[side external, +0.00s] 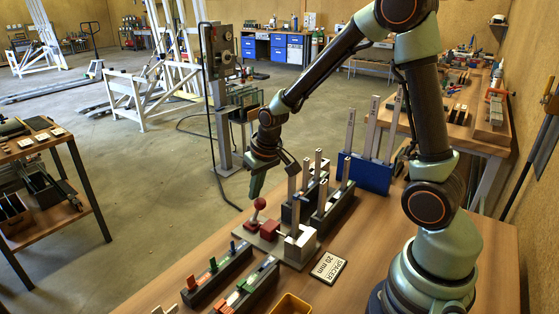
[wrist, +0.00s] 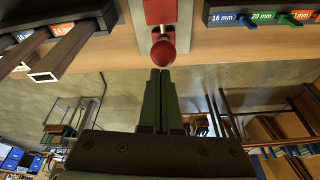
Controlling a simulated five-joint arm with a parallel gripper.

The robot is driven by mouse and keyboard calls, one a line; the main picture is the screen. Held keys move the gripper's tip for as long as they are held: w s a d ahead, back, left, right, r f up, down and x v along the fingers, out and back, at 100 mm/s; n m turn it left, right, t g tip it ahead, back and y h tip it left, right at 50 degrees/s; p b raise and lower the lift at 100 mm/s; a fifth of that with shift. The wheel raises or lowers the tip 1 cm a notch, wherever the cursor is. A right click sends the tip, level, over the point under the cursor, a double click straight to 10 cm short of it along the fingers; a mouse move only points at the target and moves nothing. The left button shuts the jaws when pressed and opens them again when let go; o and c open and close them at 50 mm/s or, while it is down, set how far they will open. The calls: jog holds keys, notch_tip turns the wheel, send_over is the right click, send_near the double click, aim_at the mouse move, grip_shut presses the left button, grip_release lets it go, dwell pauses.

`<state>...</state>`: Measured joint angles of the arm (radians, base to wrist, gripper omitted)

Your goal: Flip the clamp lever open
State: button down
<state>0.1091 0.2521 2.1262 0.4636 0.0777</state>
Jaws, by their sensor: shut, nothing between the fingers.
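The clamp has a red block (side external: 270,229) on a grey base plate (side external: 248,240) on the wooden bench. Its lever ends in a red ball knob (side external: 259,203), which stands above the plate on a short stem, left of the block. My gripper (side external: 255,194) points down just above the knob in the side view. In the wrist view the shut fingertips (wrist: 160,73) are right by the knob (wrist: 163,52), with the red block (wrist: 160,12) behind it. The fingers hold nothing. I cannot tell whether they touch the knob.
Upright metal bars stand in dark holders (side external: 334,208) right of the clamp, with a blue rack (side external: 366,174) behind. Labelled spacer racks (side external: 218,277), a 20 mm spacer card (side external: 328,267) and a yellow bin (side external: 290,304) lie in front. Open floor lies beyond the bench edge.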

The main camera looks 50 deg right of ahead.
jog(key=shift+r, duration=0.15)
jog(key=shift+r, duration=0.7)
jog(key=w+r, duration=0.2)
jog(key=w, duration=0.2)
jog(key=s+r, duration=0.6)
jog(key=s, duration=0.2)
jog(key=shift+s+r, duration=0.15)
jog(key=shift+r, duration=0.05)
jog(key=shift+d, duration=0.1)
